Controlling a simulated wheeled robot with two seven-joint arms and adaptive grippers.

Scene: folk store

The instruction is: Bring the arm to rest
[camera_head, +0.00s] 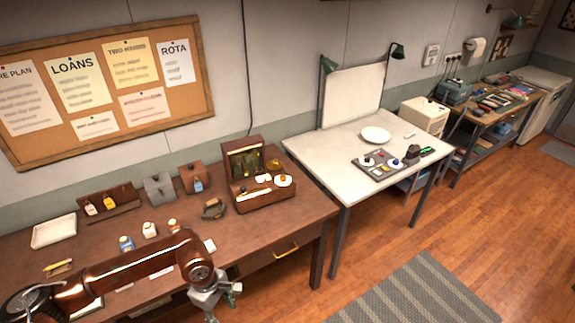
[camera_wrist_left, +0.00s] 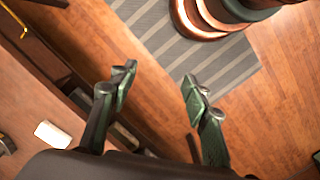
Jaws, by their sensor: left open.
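My left arm (camera_head: 130,269) reaches in from the lower left across the brown wooden desk. My left gripper (camera_head: 217,300) hangs at the desk's front side and points down. In the left wrist view, the left gripper (camera_wrist_left: 159,80) has its two green fingers spread wide apart. Nothing is between them except the wooden floor and part of the striped rug farther down. My right gripper shows in neither view.
The brown desk (camera_head: 80,240) carries small bottles, boxes and an open wooden case (camera_head: 262,198). A white table (camera_head: 340,150) holds a plate (camera_head: 376,135) and a grey tray (camera_head: 380,170). The grey striped rug (camera_head: 420,295) lies on open floor.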

